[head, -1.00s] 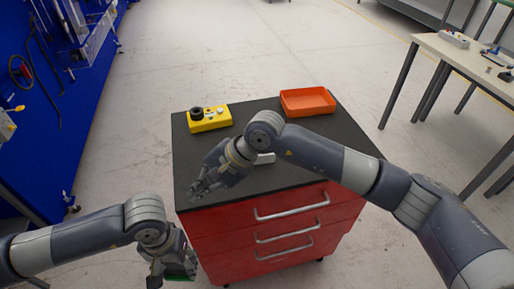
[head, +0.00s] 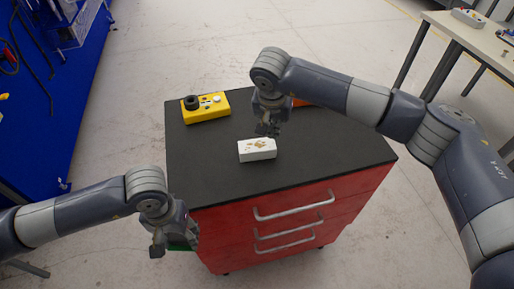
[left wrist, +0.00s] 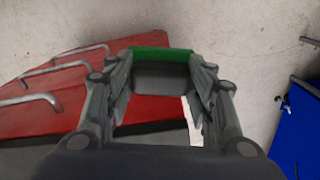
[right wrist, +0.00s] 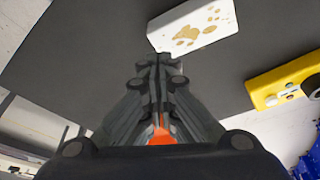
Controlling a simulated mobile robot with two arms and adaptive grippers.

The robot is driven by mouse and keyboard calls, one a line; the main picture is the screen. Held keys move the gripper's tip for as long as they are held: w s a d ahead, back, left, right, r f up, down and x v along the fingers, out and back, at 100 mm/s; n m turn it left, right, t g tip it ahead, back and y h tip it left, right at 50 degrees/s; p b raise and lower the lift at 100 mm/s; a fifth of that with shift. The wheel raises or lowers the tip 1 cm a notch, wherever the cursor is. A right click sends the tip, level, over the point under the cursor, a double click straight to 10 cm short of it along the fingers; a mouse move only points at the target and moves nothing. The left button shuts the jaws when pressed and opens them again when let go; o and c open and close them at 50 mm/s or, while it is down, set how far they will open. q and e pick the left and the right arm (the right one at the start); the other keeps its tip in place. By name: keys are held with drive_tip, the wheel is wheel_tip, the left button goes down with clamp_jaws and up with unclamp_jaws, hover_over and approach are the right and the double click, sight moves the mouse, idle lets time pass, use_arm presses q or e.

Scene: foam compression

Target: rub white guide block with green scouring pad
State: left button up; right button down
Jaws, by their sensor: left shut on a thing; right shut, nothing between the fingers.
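The white guide block (head: 257,150) lies on the black cabinet top near its middle, with brown-yellow stains on its upper face. It also shows in the right wrist view (right wrist: 192,27). My right gripper (head: 268,130) is shut and empty just behind the block, pointing down. In the right wrist view its closed fingertips (right wrist: 160,62) are close to the block. My left gripper (head: 172,246) is shut on the green scouring pad (left wrist: 163,54), in front of the cabinet's left front edge. In the head view only a green sliver of the pad (head: 180,247) shows.
The red drawer cabinet (head: 290,225) has a black top. A yellow box (head: 212,110) with a black ring stands at the back left. An orange tray (head: 300,102) is mostly hidden behind my right arm.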

use_arm(q)
drive_tip(key=shift+w+f+b, duration=0.1)
drive_tip(key=shift+f+b, duration=0.4)
drive_tip(key=shift+f, duration=0.2)
use_arm(e)
drive_tip(key=shift+f, duration=1.95)
use_arm(q)
drive_tip(key=shift+f+b, duration=0.5)
use_arm(e)
drive_tip(key=shift+f, duration=0.45)
use_arm(q)
drive_tip(key=shift+r, duration=0.1)
use_arm(e)
drive_tip(key=shift+r, duration=0.15)
use_arm(q)
drive_tip(key=shift+r+p, duration=0.75)
drive_tip(key=shift+p, duration=0.1)
use_arm(e)
drive_tip(key=shift+r, duration=2.9)
wheel_tip(320, 180, up, 12)
drive_tip(key=f, duration=0.1)
hover_over(273, 143)
drive_tip(key=s+a, duration=0.1)
drive_tip(key=s, duration=0.4)
drive_tip(key=shift+w+a+r, duration=0.1)
drive_tip(key=shift+w+r, duration=0.15)
